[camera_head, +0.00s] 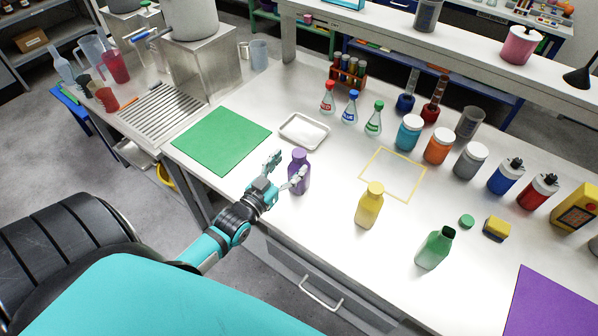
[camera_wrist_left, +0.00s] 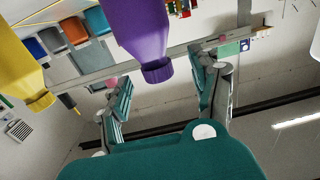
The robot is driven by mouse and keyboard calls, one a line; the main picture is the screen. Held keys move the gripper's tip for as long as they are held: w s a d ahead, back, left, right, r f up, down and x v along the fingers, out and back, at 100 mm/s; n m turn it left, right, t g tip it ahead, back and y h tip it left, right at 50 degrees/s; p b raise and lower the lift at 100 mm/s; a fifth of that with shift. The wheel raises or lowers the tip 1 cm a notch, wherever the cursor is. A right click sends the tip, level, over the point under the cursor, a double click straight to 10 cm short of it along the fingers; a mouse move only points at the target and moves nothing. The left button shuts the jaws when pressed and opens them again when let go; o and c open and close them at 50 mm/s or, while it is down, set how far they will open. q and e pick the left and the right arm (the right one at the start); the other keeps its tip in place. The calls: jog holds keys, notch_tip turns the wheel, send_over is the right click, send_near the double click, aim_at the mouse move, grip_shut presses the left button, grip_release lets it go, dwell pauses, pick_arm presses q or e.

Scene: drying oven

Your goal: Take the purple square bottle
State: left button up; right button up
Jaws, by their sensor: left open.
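The purple square bottle (camera_head: 300,180) stands upright on the white bench near its front edge. My left gripper (camera_head: 287,166) comes in from the left, right at the bottle, with its fingers spread. In the left wrist view, which looks upside down, the purple bottle (camera_wrist_left: 140,28) appears ahead, its cap roughly between the two fingers of my left gripper (camera_wrist_left: 163,88). The fingers are not shut on it; I cannot tell whether one touches it. My right gripper is not in view.
A white tray (camera_head: 304,131) lies just behind the purple bottle, with a green mat (camera_head: 221,140) to its left. A yellow bottle (camera_head: 369,205) and a green bottle (camera_head: 434,248) stand to the right. A yellow outlined square (camera_head: 393,174) is empty. Jars and flasks line the back.

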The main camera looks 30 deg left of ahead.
aim_at(295, 160)
pick_arm(q)
jog(key=w, duration=0.1)
jog(key=w+p, duration=0.1)
jog(key=w, duration=0.2)
jog(key=shift+d+r, duration=0.15)
jog(key=shift+d, duration=0.1)
jog(key=shift+w, duration=0.45)
jog(key=shift+s, duration=0.1)
jog(key=shift+c, duration=1.1)
grip_shut()
